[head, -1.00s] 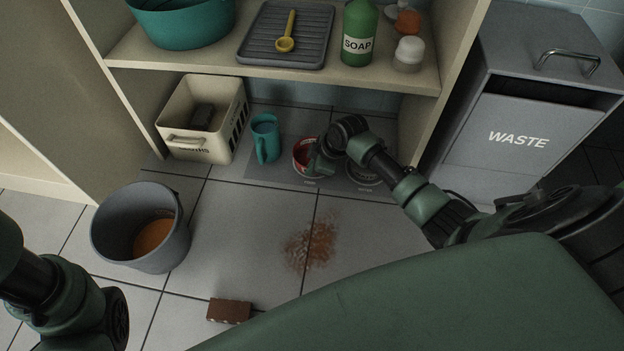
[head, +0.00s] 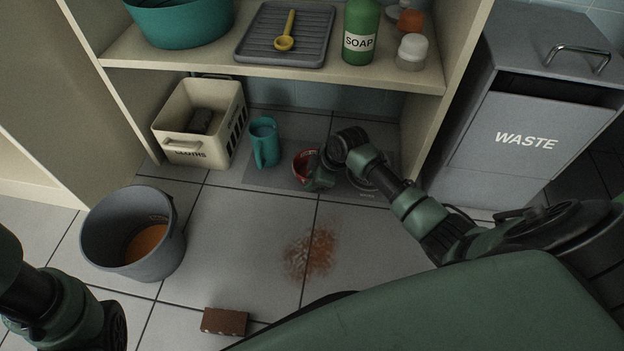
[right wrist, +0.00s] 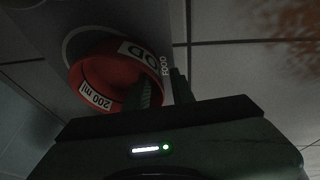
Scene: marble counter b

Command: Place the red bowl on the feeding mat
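The red bowl (head: 304,165), marked "200 ml" in the right wrist view (right wrist: 88,78), is over the food circle of the grey feeding mat (head: 262,180). My right gripper (head: 318,180) is shut on the bowl's wall; in the right wrist view one finger is inside the rim and one outside (right wrist: 166,88). Part of the mat's circle and the "FOOD" print show beside the bowl. I cannot tell whether its base touches the mat. My right forearm hides part of the mat's right side. My left gripper is out of view; only the left arm shows.
A teal mug (head: 264,142) stands at the mat's left, beside a cream cloths bin (head: 185,150). The shelf edge (head: 280,76) overhangs behind. A grey bucket (head: 102,235), brown block (head: 224,321) and brown stain (head: 312,250) are on the floor. A waste bin (head: 520,140) stands right.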

